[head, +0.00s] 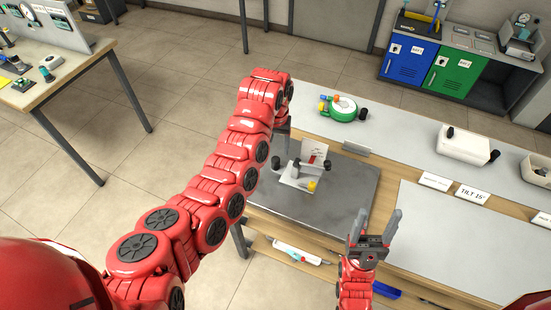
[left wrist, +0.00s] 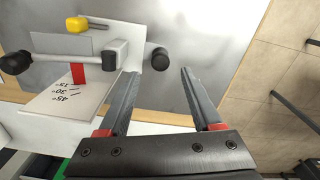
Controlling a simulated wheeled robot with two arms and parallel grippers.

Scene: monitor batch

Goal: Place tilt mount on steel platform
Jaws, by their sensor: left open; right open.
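The tilt mount (head: 299,177) is a small white stand with black knobs, a yellow knob and a red-marked upright plate. It stands on the grey steel platform (head: 346,190) in the head view. In the left wrist view the mount (left wrist: 98,62) shows its 15°, 30° and 45° scale, with a red pointer by the 15° mark. My left gripper (left wrist: 159,72) is open and empty, with a black knob of the mount just beyond its fingertips. In the head view my arm mostly hides it. My right gripper (head: 377,225) is open and empty, in front of the platform's right part.
A white bin (head: 467,146) and a "TILT 15°" card (head: 473,194) are to the right. A white-and-red tool (head: 297,250) lies on the lower shelf. The platform's right side is clear.

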